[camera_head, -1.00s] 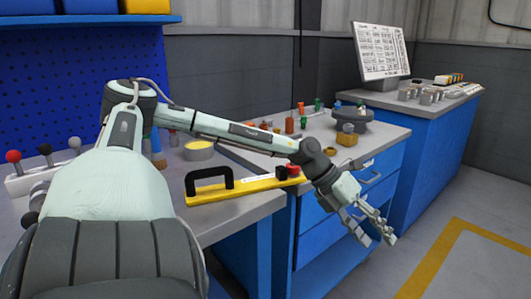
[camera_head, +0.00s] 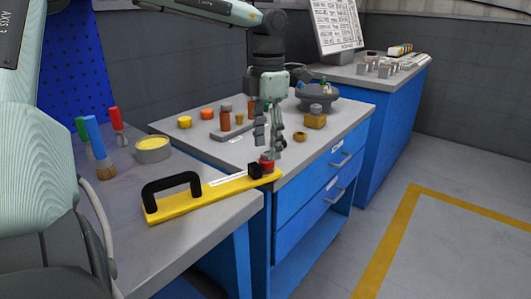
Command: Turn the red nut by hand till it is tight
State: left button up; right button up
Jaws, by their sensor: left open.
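A small red piece (camera_head: 266,164), which looks like the red nut, is at the right end of a yellow bar (camera_head: 205,196), beside a black block (camera_head: 255,171). The bar lies on the workbench and has a black handle (camera_head: 172,187) at its left end. My left gripper (camera_head: 269,148) points down with its fingers open, just above the red piece. The fingertips partly overlap it in the picture, and I cannot tell if they touch it. My right gripper is not in view.
The bench (camera_head: 200,219) holds a yellow-topped tin (camera_head: 153,151) and brushes at the left. The floor at the right is clear.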

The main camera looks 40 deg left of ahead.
aim_at(267, 159)
pick_arm(q)
jog(key=shift+f, duration=1.8)
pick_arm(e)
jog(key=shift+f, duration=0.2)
pick_arm(q)
jog(key=shift+c, duration=0.2)
jog(key=c, duration=1.1)
jog(key=m+b, duration=0.1)
jog(key=m, duration=0.2)
jog(key=shift+f, duration=0.1)
grip_shut()
jog(key=shift+m+b, duration=0.3)
jog(key=shift+m, duration=0.5)
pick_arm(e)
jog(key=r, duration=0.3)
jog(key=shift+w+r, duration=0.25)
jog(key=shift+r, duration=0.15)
